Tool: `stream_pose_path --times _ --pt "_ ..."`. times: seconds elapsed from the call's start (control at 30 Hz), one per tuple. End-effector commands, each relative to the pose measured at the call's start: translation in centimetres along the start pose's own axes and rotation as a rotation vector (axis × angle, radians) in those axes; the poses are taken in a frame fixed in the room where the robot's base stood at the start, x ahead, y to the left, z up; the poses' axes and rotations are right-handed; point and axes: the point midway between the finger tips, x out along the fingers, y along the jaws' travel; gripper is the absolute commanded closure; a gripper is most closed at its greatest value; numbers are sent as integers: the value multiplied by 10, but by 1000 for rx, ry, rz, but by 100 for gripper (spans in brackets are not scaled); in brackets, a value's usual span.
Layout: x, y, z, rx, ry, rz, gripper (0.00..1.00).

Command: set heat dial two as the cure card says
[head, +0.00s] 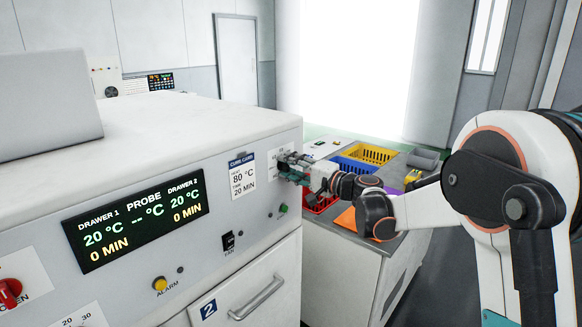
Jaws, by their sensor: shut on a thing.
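The cure card (242,176) on the oven's front panel reads 80 °C and time 20 min. Just right of it is a white dial plate (272,157), partly covered by my gripper (289,167). My gripper comes in from the right and is shut on the knob at this plate, heat dial two. The knob and its pointer are hidden behind the fingers, so its setting cannot be read. The display (136,219) shows drawer 2 at 20 °C and 0 MIN, with drawer 1 the same and the probe blank.
Below are a green button (283,209), a black switch (228,241), an alarm button (160,284) and drawer 2's handle (257,298). A red knob (9,292) is at far left. Yellow (370,153), blue (352,167) and red (318,204) bins stand on the bench behind my gripper.

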Motion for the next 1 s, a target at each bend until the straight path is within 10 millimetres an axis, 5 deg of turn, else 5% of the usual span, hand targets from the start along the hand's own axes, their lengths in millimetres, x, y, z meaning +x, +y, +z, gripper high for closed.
stream_pose_path --times 0.77,0.8,0.87,1.0 --pt "0 1 -1 110 2 1 89" --pt "0 1 0 110 2 1 63" --pt "0 1 0 110 1 1 50" --pt "0 1 0 110 1 1 45"
